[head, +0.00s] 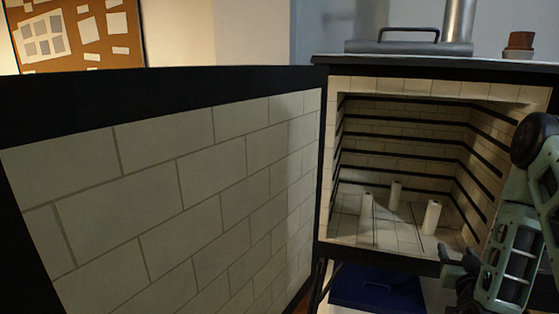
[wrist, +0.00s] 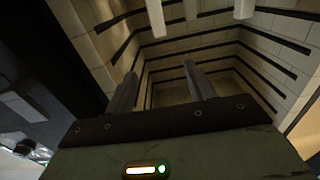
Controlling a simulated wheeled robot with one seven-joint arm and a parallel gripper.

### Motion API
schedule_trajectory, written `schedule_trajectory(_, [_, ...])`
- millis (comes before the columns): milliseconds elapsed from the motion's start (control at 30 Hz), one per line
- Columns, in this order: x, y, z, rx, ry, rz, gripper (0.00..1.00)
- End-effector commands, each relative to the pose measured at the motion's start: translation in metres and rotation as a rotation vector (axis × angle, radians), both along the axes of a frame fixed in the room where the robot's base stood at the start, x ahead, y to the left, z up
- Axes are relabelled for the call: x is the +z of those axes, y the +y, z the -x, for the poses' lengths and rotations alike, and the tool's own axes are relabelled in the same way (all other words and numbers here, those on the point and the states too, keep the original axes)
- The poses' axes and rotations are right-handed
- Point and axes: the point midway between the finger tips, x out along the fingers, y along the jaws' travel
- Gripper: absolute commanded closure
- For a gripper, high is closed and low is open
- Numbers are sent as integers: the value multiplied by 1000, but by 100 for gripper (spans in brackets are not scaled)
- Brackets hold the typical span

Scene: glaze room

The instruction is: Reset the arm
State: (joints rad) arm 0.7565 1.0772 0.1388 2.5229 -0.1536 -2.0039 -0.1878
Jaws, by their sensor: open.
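My arm shows at the right of the head view, in front of the open kiln (head: 333,160). My gripper (head: 458,258) is low at the kiln's mouth, by its lower front edge. In the wrist view my gripper (wrist: 160,76) has its two grey fingers well apart, with nothing between them. The fingers point towards the brick-lined chamber, which appears upside down there. How far they are from the kiln's edge I cannot tell.
Three white posts stand on the kiln floor, at left (head: 367,205), back (head: 395,195) and right (head: 431,217). The kiln door (head: 190,190) is swung wide open, filling the left. A blue box (head: 375,291) is below.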

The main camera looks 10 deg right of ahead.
Motion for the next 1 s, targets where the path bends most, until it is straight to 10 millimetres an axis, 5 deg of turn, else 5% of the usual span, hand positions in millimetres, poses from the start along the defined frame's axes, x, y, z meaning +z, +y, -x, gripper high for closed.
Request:
schedule_trajectory(367, [1,29,-30,97,79,-46,46])
schedule_trajectory(667, [4,84,-66,248,218,-110,46])
schedule_trajectory(867, [11,158,-87,415,390,-161,46])
schedule_trajectory(1000, [20,233,-84,566,576,-191,46])
